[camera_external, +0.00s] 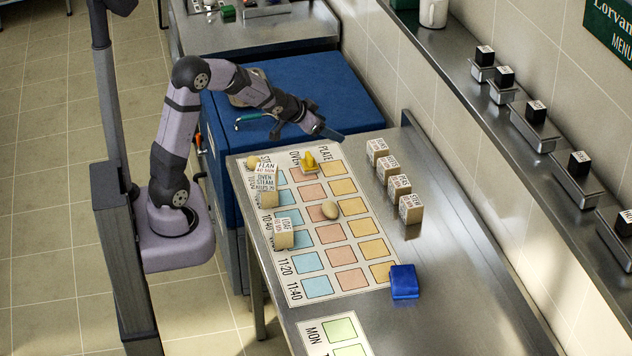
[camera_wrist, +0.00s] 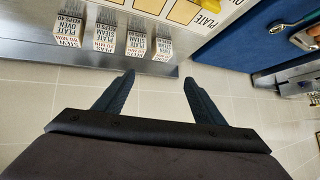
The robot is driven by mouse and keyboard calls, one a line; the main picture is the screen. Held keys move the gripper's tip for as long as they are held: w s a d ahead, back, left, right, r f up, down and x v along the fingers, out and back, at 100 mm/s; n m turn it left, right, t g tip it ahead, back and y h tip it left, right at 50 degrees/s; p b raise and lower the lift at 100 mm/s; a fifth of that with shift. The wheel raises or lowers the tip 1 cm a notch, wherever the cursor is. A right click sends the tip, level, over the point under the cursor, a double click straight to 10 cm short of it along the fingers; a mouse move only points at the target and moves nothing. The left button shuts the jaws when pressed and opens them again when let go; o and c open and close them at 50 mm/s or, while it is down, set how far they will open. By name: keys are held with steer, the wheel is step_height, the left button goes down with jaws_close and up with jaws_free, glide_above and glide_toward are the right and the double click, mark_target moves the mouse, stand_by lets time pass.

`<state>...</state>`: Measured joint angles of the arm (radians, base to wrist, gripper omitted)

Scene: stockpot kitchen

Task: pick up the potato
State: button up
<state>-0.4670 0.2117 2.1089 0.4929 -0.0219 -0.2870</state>
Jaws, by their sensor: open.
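A tan, oval potato-like thing (camera_external: 330,209) lies on the printed chart (camera_external: 366,205), near its middle columns. A similar smaller brownish lump (camera_external: 253,161) sits at the chart's far left corner, and I cannot tell for sure what it is. My gripper (camera_external: 326,131) is in the air above the far edge of the table, well beyond and above both. In the wrist view my gripper (camera_wrist: 158,79) is open, with nothing between its fingers. Neither oval thing shows in the wrist view.
Labelled blocks (camera_external: 265,188) stand on the chart's left, and several more (camera_external: 398,187) stand in a row to its right. A yellow item (camera_external: 310,160) is at the chart's far end. A blue block (camera_external: 404,281) sits near its front right. A wall shelf (camera_external: 520,120) runs along the right.

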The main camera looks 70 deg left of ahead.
steer(key=w+a+f+m+t+b, duration=0.15)
steer(key=a+t+b, duration=0.8)
steer(key=a, duration=1.35)
steer(key=m+g+h+b, duration=0.1)
steer(key=m+h+b, duration=0.5)
steer(key=h+b, duration=0.7)
glide_toward(245, 166)
steer(key=shift+w+d+r+n+y+b, duration=0.1)
steer(key=shift+w+d+r+y+b, duration=0.25)
steer(key=shift+w, duration=0.35)
steer(key=shift+w+d+r+n+y+b, duration=0.1)
steer(key=shift+w+d+r+y+b, duration=0.2)
steer(key=shift+w+r+y, duration=0.35)
steer(key=shift+w+d+r+n+y+b, duration=0.15)
steer(key=shift+w+d+r+y, duration=0.2)
steer(key=shift+w, duration=0.4)
steer(key=shift+w+d, duration=0.1)
steer(key=shift+d+p+x, duration=0.1)
steer(key=shift+p+x, duration=0.15)
steer(key=shift+x, duration=1)
steer(key=shift+d+p+x, duration=0.15)
steer(key=shift+p+x, duration=0.05)
steer(key=shift+x, duration=1.05)
